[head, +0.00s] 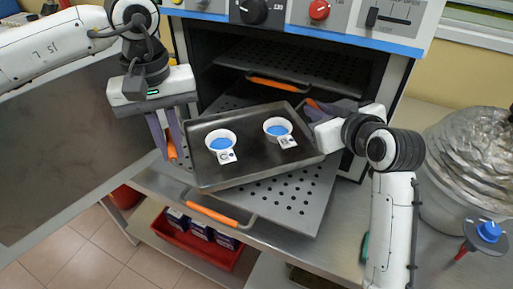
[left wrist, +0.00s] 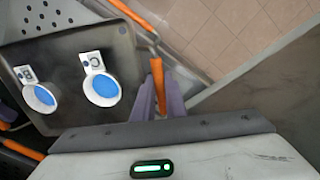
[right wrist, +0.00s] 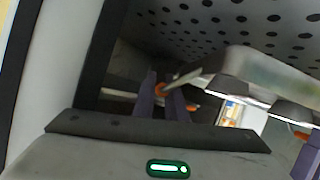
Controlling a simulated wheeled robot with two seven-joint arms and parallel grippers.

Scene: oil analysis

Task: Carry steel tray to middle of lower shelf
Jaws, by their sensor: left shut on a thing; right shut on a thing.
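The dark steel tray (head: 255,172) is tilted in the head view and held between both grippers in front of the oven opening. Two white cups with blue contents (head: 221,140) (head: 277,127) stand on it, each with a small marked tab. My left gripper (head: 168,140) is shut on the tray's orange left handle, which also shows in the left wrist view (left wrist: 158,85). My right gripper (head: 312,108) is shut on the handle at the tray's right side; in the right wrist view its orange end (right wrist: 160,88) sits between the fingers.
The pulled-out perforated lower shelf (head: 300,195) with an orange front handle (head: 212,214) lies below the tray. An upper shelf (head: 290,65) is inside the oven. The open door (head: 70,150) stands left. A covered pot (head: 470,150) stands right, and a red bin (head: 195,238) sits below.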

